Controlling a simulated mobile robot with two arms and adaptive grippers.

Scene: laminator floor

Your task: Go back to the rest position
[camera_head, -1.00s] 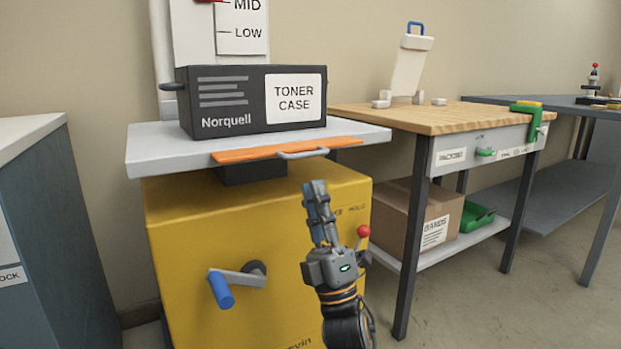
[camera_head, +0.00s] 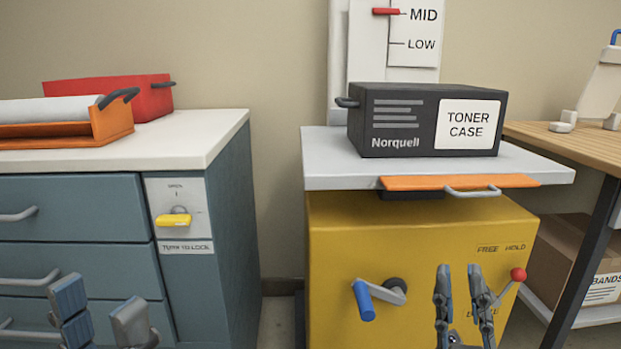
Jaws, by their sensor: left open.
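My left gripper (camera_head: 98,305) is at the bottom left, in front of the blue-grey drawer cabinet (camera_head: 70,210). Its two fingers are apart, with nothing visible between them. My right gripper (camera_head: 461,285) points up in front of the yellow lift cabinet (camera_head: 400,240). Its fingers are apart, and I see nothing between them. Its fingers lie close to the red-knobbed lever (camera_head: 517,276) in the picture; I cannot tell whether they touch. The wrists are cut off by the lower edge.
A black toner case (camera_head: 415,105) sits on the grey platform (camera_head: 325,160) with an orange front bar (camera_head: 400,183). A blue-handled crank (camera_head: 364,298) sticks out below. The cabinet top holds an orange tray (camera_head: 110,122) and red box (camera_head: 150,98). A wooden bench (camera_head: 570,143) stands right.

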